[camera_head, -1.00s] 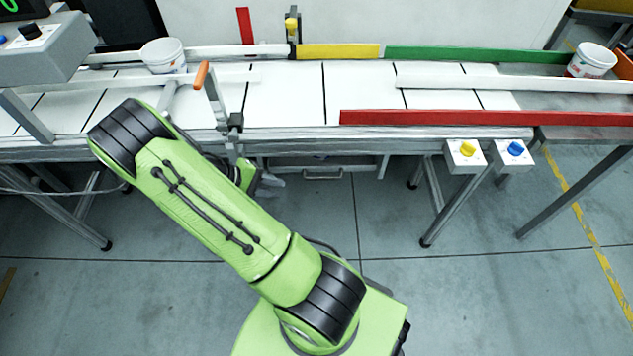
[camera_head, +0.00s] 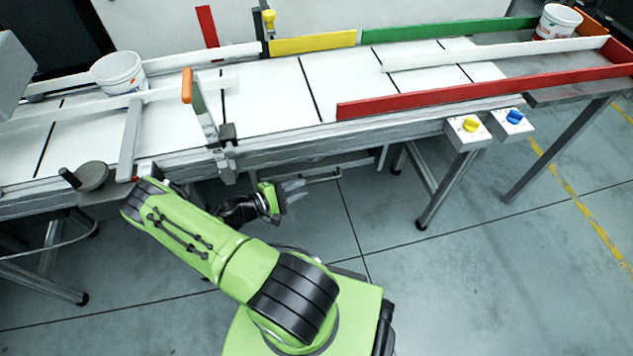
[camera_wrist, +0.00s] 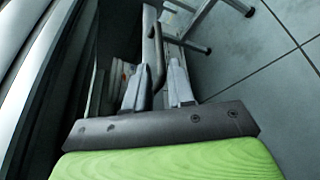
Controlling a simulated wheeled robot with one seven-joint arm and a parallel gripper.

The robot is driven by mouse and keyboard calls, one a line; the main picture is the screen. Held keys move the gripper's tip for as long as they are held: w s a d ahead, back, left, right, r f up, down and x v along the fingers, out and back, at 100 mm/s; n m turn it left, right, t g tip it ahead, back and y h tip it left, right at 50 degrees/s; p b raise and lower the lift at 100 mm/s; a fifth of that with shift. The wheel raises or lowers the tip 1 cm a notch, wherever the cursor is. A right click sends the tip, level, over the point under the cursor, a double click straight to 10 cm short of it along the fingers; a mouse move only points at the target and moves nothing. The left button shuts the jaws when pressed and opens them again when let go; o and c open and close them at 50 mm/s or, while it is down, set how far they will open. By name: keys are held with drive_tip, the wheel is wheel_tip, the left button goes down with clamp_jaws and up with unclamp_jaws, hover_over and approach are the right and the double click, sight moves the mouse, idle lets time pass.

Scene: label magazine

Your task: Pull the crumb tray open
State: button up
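The crumb tray is a grey drawer under the conveyor table; its front (camera_head: 335,165) shows in the head view, partly hidden by the table edge. Its bar handle (camera_head: 322,179) is on that front. My gripper (camera_head: 296,189) is just left of the handle, below the table edge. In the wrist view the tray front (camera_wrist: 149,22) runs away from me, and the handle (camera_wrist: 159,62) lies close to the fingertips. My gripper (camera_wrist: 161,66) has its two fingers apart, with the handle seemingly in line with the gap. I cannot tell whether they touch.
The conveyor (camera_head: 270,90) spans above, with an orange-tipped lever (camera_head: 187,86), a red guide rail (camera_head: 430,93) and white tubs (camera_head: 118,72) on it. Table legs (camera_head: 437,190) flank open floor.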

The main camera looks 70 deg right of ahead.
sight(318, 180)
drive_tip(key=b+x, duration=0.1)
drive_tip(key=x, duration=0.6)
drive_tip(key=shift+s+d+f, duration=0.15)
drive_tip(key=shift+s, duration=0.05)
clamp_jaws()
